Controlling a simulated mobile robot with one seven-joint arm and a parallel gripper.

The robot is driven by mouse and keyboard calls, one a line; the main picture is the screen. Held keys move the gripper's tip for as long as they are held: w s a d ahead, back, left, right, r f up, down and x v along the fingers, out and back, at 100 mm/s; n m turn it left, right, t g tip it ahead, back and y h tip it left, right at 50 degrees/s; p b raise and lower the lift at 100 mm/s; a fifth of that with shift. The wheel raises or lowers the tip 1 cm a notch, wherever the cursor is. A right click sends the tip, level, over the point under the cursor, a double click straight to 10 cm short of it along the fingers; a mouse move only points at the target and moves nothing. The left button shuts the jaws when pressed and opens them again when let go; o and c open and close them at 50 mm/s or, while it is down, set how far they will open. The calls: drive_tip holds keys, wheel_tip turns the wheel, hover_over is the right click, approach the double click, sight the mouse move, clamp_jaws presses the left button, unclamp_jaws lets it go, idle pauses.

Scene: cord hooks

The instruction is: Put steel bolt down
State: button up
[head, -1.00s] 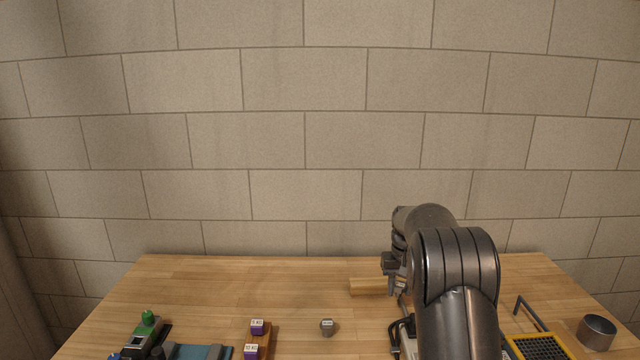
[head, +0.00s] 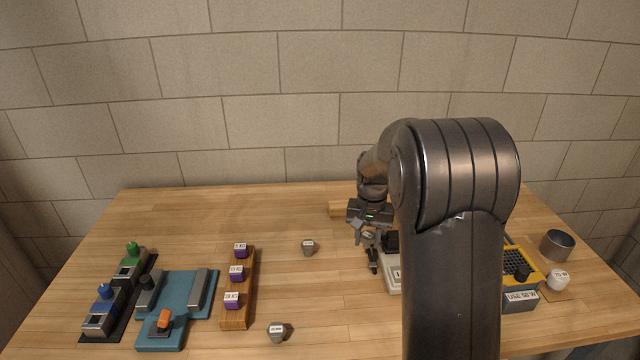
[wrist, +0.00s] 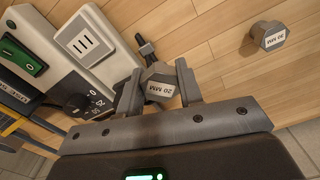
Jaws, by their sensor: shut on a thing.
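My gripper (wrist: 160,86) is shut on a steel bolt (wrist: 159,78) with a grey hexagonal head labelled "20 MM", seen between the fingers in the wrist view. In the head view my gripper (head: 368,250) hangs above the table just left of a white device, partly beside my arm. A second steel bolt (wrist: 268,36) stands on the wood in the wrist view; its label is hard to read. In the head view, one grey bolt (head: 308,247) stands left of my gripper and another (head: 277,331) stands near the front.
The white device (wrist: 85,45) with a green switch and dial is close to my gripper. A wooden rack (head: 238,312) with purple labelled blocks, a blue fixture (head: 188,310) and a yellow-rimmed box (head: 533,265) stand around. A metal cup (head: 557,245) is at right. The table's back left is clear.

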drive_tip(key=s+d+r, duration=0.3)
hover_over(338, 263)
wheel_tip(338, 263, down, 6)
drive_tip(key=shift+f, duration=2.15)
drive_tip(key=shift+f, duration=0.1)
drive_tip(key=o, duration=1)
